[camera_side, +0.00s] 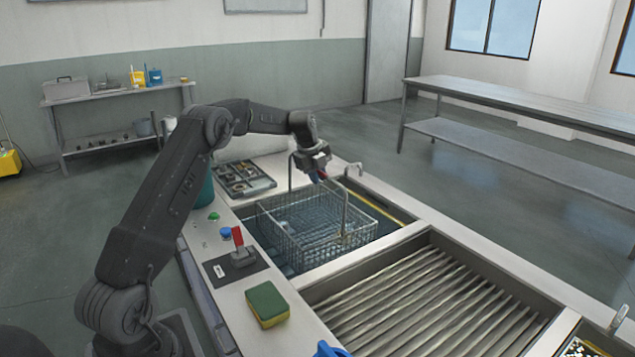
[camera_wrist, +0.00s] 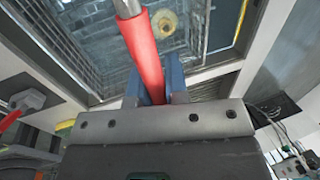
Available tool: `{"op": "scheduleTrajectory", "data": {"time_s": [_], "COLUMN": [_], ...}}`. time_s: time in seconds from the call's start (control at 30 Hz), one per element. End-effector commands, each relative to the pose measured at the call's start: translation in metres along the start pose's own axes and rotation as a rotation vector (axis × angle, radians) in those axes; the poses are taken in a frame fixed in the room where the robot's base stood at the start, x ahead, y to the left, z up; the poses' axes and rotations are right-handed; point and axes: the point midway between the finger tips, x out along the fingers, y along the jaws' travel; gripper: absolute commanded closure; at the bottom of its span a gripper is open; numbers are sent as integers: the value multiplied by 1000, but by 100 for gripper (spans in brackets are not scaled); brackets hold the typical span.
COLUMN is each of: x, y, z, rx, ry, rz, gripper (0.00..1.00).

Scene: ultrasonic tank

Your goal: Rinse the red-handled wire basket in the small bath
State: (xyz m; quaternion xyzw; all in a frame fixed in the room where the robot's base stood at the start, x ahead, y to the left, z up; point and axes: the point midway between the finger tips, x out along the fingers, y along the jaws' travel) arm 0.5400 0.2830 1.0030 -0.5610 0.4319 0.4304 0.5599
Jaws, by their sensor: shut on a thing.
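The wire basket (camera_side: 305,235) hangs level at the opening of a water-filled bath (camera_side: 388,240); I cannot tell how deep its bottom sits. Its tall wire bail rises to a red grip (camera_side: 319,176). My gripper (camera_side: 316,170) is shut on this red handle above the basket. In the wrist view the red handle (camera_wrist: 145,60) lies between the blue fingers of my gripper (camera_wrist: 158,85). A yellowish ring-shaped part (camera_wrist: 165,20) shows inside the basket, with mesh and blue water around it.
A ribbed draining area (camera_side: 430,305) adjoins the bath on the near right. A red lever (camera_side: 238,241), a blue button (camera_side: 225,232) and a green-yellow sponge (camera_side: 267,304) line the left ledge.

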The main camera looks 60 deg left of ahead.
Motion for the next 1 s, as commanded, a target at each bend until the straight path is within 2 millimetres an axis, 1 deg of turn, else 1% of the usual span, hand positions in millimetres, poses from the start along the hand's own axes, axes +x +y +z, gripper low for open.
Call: {"op": "scheduleTrajectory", "data": {"time_s": [0.03,1.0], "x": [-7,-68], "y": [-3,-19], "z": [1,0], "rx": [0,0], "ry": [-4,-4], "rz": [-9,-10], "gripper": [100,100]}}
